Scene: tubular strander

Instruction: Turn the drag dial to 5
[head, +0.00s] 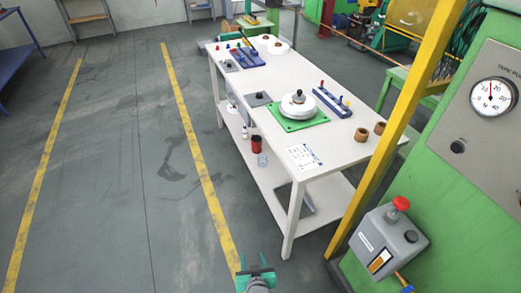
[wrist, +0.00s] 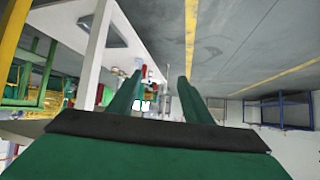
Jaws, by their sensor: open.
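No label in view reads as a drag dial, so I cannot tell which part it is. A white round disc with a black knob (head: 298,97) sits on a green plate (head: 291,124) on the white table. A grey plate with a small black knob (head: 258,97) lies to its left. On the green cabinet at right are a round white gauge with a red needle (head: 492,97) and a black knob (head: 457,147) below it. My gripper (head: 256,271) is at the bottom of the head view, low in front of the table, open and empty. Its two green fingers also show apart in the wrist view (wrist: 161,82).
The white table (head: 331,150) has a lower shelf with small containers. A yellow post (head: 392,120) stands between table and cabinet. A grey box with a red knob (head: 388,243) is at lower right. Blue racks (head: 327,105) and wooden rings lie on the table.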

